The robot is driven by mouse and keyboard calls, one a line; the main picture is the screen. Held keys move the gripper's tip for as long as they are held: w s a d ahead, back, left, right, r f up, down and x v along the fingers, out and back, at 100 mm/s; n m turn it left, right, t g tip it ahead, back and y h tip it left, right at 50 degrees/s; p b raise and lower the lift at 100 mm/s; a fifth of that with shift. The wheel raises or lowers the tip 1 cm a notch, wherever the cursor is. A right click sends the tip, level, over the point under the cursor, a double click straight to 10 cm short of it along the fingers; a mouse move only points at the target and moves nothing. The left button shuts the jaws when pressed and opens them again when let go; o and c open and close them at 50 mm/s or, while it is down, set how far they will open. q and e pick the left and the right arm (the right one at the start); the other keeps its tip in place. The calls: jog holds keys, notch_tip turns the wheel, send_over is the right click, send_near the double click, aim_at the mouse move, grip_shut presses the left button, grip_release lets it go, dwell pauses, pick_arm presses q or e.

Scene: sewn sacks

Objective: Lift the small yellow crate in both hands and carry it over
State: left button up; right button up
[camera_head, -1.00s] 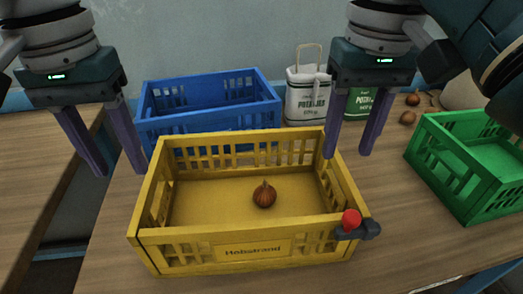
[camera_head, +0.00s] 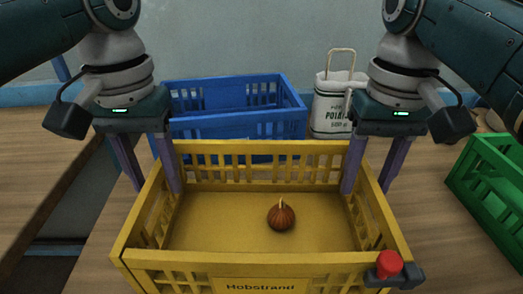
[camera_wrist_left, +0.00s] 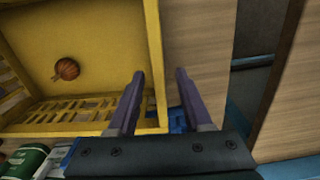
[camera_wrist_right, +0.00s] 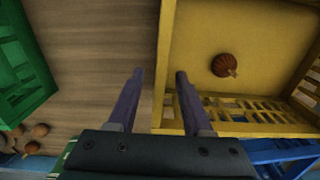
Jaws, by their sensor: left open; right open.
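The yellow crate (camera_head: 250,258) stands on the wooden table, with slatted walls and a label on its front. A brown onion (camera_head: 281,216) lies on its floor. A red knob on a dark clamp (camera_head: 389,264) sits at its front right corner. My left gripper (camera_head: 157,190) is open, with one finger on each side of the left wall; the left wrist view shows the wall (camera_wrist_left: 154,50) between the fingers. My right gripper (camera_head: 366,191) is open astride the right wall, which also shows between the fingers in the right wrist view (camera_wrist_right: 166,60). Neither gripper is closed on a wall.
A blue crate (camera_head: 240,122) stands close behind the yellow one. A white potato sack (camera_head: 331,107) stands at the back, right of the blue crate. A green crate (camera_head: 490,175) is at the right, with bare table between. Several small brown bulbs (camera_wrist_right: 35,135) lie near it.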

aim_at(162, 197)
pick_arm(q)
jog(key=shift+f, duration=2.15)
pick_arm(e)
jog(key=shift+f, duration=2.1)
pick_arm(q)
grip_shut()
pick_arm(e)
grip_shut()
